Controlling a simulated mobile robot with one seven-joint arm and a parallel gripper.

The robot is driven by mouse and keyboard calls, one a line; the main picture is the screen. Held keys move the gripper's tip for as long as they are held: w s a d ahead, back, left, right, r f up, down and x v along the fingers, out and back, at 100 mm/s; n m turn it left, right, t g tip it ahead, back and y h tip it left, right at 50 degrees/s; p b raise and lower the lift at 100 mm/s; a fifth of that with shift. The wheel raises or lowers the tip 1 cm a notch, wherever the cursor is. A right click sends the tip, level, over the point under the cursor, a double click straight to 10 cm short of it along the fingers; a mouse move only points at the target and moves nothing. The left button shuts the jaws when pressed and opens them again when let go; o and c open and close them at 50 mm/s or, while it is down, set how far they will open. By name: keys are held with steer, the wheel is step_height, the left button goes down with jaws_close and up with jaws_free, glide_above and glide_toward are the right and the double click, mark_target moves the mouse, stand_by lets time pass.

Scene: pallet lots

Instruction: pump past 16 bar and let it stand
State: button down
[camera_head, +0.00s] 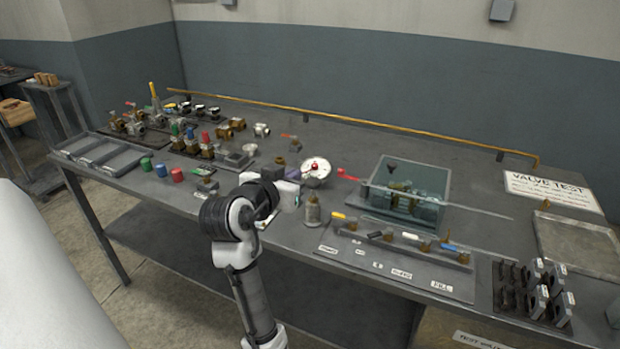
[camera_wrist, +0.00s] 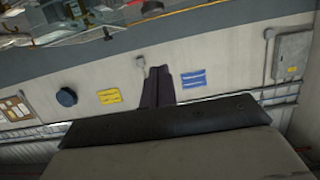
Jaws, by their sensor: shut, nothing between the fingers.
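A round white gauge (camera_head: 318,174) with a red spot stands on the bench just right of my wrist; its reading is too small to tell. A long thin grey bar with a red end (camera_head: 347,176) runs to the right past the front of a clear-walled tank (camera_head: 378,188) holding brass fittings. It looks like a lever, but I cannot tell for sure. My gripper shows in the wrist view (camera_wrist: 158,72) with its dark fingers together and empty, pointing towards the wall. In the head view my wrist hides part of the bench left of the gauge.
A row of coloured-handled valves (camera_head: 381,237) stands on a labelled plate in front of the tank. Several valves and fittings crowd the left. A rack of dark parts (camera_head: 530,290) and an empty tray (camera_head: 578,246) are right.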

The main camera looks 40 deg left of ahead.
steer(key=p, duration=0.3)
glide_above(313, 184)
steer(key=s, duration=0.1)
step_height(313, 184, down, 2)
step_height(313, 184, down, 4)
steer(key=shift+f+p, duration=0.2)
steer(key=shift+p, duration=0.6)
step_height(313, 184, down, 4)
steer(key=b, duration=0.3)
steer(key=shift+s+r, duration=0.1)
steer(key=shift+r, duration=0.05)
